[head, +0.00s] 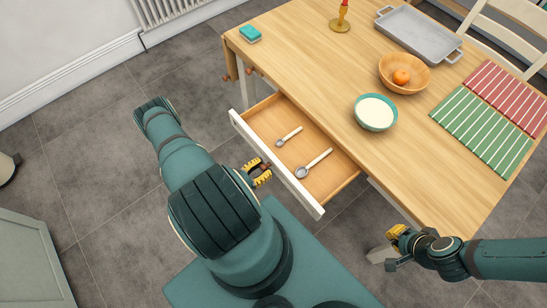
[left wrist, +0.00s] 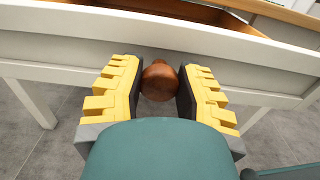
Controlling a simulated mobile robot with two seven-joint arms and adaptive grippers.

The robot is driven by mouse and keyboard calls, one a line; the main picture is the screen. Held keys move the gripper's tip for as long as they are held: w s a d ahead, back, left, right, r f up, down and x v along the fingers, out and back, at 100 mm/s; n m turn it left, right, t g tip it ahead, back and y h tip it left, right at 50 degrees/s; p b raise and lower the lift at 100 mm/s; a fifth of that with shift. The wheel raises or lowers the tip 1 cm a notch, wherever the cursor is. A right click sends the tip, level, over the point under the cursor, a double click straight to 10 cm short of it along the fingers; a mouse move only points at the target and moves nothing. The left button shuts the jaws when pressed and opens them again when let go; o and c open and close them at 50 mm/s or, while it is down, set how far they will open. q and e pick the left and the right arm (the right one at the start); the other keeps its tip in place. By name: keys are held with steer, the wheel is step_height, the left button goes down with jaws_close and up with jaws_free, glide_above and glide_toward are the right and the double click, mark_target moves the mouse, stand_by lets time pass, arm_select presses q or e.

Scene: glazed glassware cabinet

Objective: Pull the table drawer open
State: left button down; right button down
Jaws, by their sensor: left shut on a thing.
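The table drawer (head: 333,182) is pulled well out of the wooden table (head: 308,68), with its white front towards me. Two spoons lie inside it, a smaller one (head: 288,136) and a larger one (head: 314,164). My left gripper (head: 258,172) is at the middle of the drawer front. In the left wrist view its yellow-padded fingers (left wrist: 159,88) are closed around the round brown knob (left wrist: 159,77), one on each side. My right gripper (head: 391,247) is low beside the table's near side, away from the drawer; I cannot tell how far its fingers are apart.
Chairs stand behind. Tiled floor (head: 95,165) at left is clear.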

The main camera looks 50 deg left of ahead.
arm_select(q)
steer(key=shift+s, duration=0.8)
steer(key=c, duration=0.6)
jaws_free()
steer(key=s, duration=0.8)
steer(key=s+a, duration=0.1)
steer(key=s, duration=0.3)
